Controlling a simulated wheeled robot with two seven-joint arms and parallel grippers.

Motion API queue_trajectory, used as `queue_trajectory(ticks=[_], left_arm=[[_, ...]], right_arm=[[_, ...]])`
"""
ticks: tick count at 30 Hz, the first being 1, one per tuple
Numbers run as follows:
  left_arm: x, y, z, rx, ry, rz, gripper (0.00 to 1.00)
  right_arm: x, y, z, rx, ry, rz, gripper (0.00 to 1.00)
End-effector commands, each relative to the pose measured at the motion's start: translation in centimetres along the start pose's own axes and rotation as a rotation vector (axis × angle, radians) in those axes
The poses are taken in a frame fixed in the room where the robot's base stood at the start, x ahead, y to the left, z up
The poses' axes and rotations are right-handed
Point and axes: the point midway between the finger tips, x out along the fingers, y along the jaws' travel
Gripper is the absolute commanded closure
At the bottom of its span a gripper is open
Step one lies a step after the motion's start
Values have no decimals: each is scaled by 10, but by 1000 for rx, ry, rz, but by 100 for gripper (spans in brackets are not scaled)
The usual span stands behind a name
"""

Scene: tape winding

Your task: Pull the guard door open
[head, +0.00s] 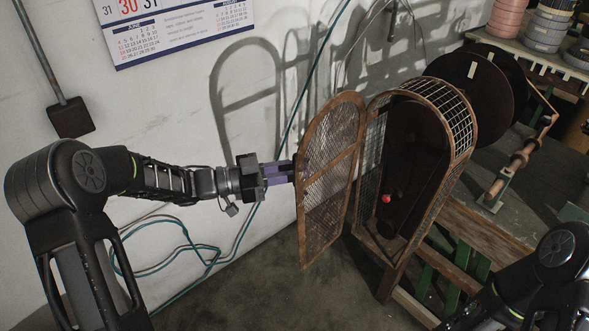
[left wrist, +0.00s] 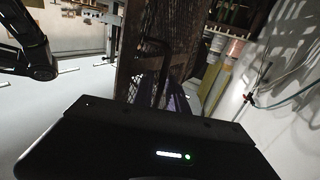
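The guard door (head: 328,180) is an arched wooden frame with wire mesh. In the head view it stands swung well out to the left of the arched guard cage (head: 458,110), whose front is open. My left gripper (head: 292,172), with purple fingers, reaches the door's free left edge. In the left wrist view the mesh door (left wrist: 140,50) rises just ahead, with a dark handle bar (left wrist: 163,75) beside the purple fingers (left wrist: 180,102). The camera housing hides much of them, so I cannot tell whether they are closed on the handle. My right gripper is out of view.
Inside the cage is a dark panel with a red knob (head: 386,198). A bench (head: 540,190) with dark discs and tape rolls (head: 545,30) stands at the right. A wall with a calendar (head: 175,25) and green hoses (head: 190,250) lies behind my left arm.

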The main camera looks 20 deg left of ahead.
Motion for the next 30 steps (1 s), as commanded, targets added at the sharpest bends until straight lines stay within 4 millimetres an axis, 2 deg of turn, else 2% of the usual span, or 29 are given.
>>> queue_trajectory(ticks=[4, 8, 18, 21, 30], left_arm=[[-2, 0, 0, 1, 0, -1, 82], [-13, -1, 1, 2, -1, -3, 82], [-66, -1, 1, 1, 0, -3, 82], [-75, -1, 1, 0, -1, -2, 82], [-78, 0, 0, 0, 0, 1, 82]], right_arm=[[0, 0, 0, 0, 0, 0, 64], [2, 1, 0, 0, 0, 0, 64], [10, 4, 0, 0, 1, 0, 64], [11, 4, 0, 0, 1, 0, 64], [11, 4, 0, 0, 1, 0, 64]])
